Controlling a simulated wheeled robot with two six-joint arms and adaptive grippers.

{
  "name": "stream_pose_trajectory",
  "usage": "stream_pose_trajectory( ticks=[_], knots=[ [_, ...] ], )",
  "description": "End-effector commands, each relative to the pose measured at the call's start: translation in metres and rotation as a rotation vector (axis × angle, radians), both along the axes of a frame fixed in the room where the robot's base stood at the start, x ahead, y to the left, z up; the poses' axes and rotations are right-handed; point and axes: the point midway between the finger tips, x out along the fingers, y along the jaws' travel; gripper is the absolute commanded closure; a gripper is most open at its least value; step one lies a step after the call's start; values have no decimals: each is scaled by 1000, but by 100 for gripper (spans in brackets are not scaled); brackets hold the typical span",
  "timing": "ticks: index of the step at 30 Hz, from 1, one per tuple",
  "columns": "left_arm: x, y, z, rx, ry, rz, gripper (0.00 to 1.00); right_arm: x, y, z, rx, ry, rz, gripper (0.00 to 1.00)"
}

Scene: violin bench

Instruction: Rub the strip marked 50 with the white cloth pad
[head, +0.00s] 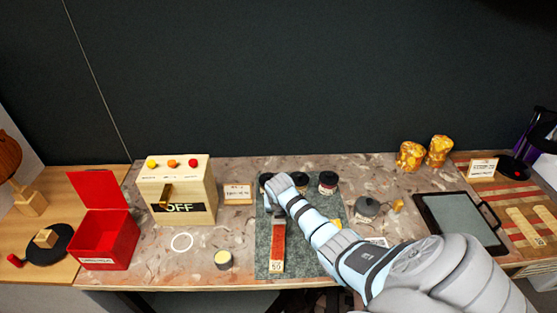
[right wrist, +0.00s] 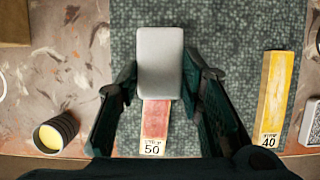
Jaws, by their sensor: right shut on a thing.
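The white cloth pad (right wrist: 160,62) is a pale rounded block between the fingers of my right gripper (right wrist: 160,76). The gripper is shut on its sides. The pad covers the far part of the red strip marked 50 (right wrist: 156,118); whether it touches the strip I cannot tell. In the head view the strip (head: 277,243) lies on a grey-green mat (head: 263,262), its 50 label at the near end. My right gripper (head: 276,208) is over its far end there, and the pad is hidden. My left gripper is not in view.
A yellow strip marked 40 (right wrist: 271,95) lies to the right on the mat. A dark cup with yellow content (right wrist: 55,133) stands to the left. Several dark jars (head: 327,183) stand at the mat's back. A wooden box reading OFF (head: 200,190) and a red open box (head: 106,238) are left.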

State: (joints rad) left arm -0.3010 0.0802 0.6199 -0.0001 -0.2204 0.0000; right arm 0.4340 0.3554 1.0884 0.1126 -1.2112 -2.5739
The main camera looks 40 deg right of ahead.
Motion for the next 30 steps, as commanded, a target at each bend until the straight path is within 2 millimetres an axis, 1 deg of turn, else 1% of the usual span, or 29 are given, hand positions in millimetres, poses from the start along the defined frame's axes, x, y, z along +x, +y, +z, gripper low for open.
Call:
stream_pose_trajectory(
  ticks=[4,9,30],
  knots=[
    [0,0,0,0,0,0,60,3,3,10,-1,-1,8,96],
    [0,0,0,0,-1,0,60,5,6,16,-1,1,13,96],
    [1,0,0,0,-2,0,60,4,5,15,-1,1,11,96]
  ],
)
